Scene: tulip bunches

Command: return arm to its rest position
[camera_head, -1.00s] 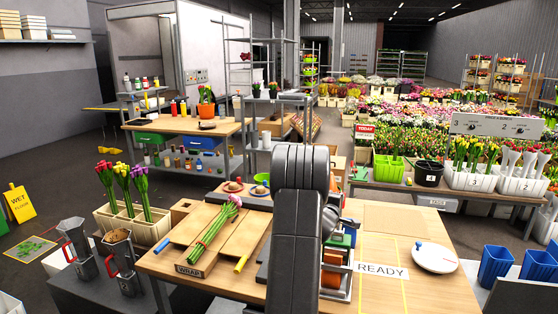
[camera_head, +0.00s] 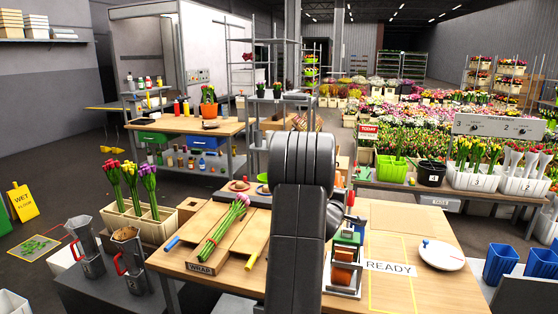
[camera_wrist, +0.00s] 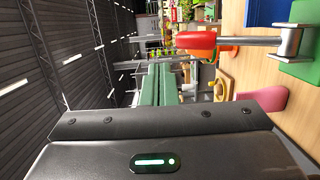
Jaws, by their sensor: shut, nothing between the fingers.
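My arm (camera_head: 298,200) stands upright in the middle of the head view, in front of the wooden work table (camera_head: 445,295), and hides the gripper there. In the wrist view, the dark gripper body fills the bottom. My gripper's two green fingers (camera_wrist: 161,72) lie side by side, shut and empty, clear of the table. A pink tulip bunch with green stems (camera_head: 222,222) lies on the wooden WRAP board (camera_head: 201,268), left of my arm.
A device with a red-handled lever (camera_wrist: 196,41) stands close right of my arm. The READY sign (camera_head: 388,267), a white disc (camera_head: 441,254) and blue bins (camera_head: 500,263) are farther right. A trough of tulips (camera_head: 150,228) and two metal pots (camera_head: 85,250) stand left.

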